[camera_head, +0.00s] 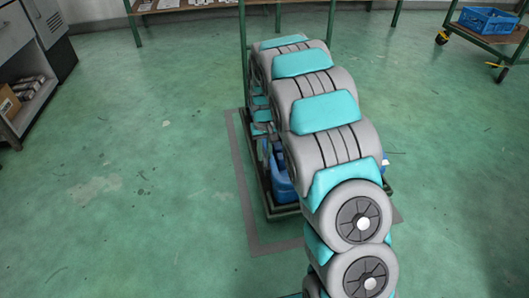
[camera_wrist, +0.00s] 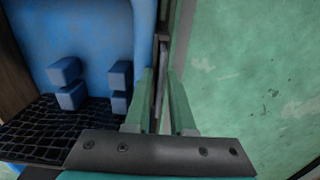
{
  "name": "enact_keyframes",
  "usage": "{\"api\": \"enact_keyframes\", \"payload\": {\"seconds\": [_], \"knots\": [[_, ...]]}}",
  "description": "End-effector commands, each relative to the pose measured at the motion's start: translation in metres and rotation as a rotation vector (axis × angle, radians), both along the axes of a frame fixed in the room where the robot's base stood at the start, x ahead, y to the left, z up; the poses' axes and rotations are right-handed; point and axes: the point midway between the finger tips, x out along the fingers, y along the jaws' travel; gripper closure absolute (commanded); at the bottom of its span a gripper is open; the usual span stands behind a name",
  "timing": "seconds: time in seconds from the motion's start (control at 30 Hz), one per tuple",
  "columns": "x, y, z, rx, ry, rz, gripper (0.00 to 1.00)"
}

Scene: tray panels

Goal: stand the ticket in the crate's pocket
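The ticket cannot be made out for certain. My gripper (camera_wrist: 160,72) shows in the wrist view with two green fingers pointing up the picture and a narrow gap between them. A thin grey strip (camera_wrist: 162,60) runs in line with that gap; I cannot tell if it is a ticket seen edge-on or part of the cart behind. The blue crate (camera_wrist: 95,30) fills the upper left, with small blue blocks (camera_wrist: 66,72) standing out from its wall, left of my fingers. In the head view the crate (camera_head: 282,180) is mostly hidden behind my arm, and my gripper is hidden.
The crate is on a green-framed cart (camera_head: 284,211). A dark mesh surface (camera_wrist: 35,130) lies at the lower left in the wrist view. A second cart with a blue bin (camera_head: 488,20) stands at the back right, a shelf unit at the left. Green floor around is clear.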

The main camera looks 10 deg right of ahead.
Motion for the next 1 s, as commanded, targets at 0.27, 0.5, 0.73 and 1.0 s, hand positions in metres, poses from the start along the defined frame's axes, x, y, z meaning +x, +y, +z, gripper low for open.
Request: {"api": "enact_keyframes", "payload": {"seconds": [0.27,0.5,0.73,1.0], "knots": [[0.000,0.000,0.000,0.000,0.001,0.000,0.59],[0.000,0.000,0.005,0.000,-0.001,0.000,0.59],[0.000,0.000,0.032,0.000,0.000,0.000,0.59],[0.000,0.000,0.073,0.000,0.000,0.000,0.59]]}}
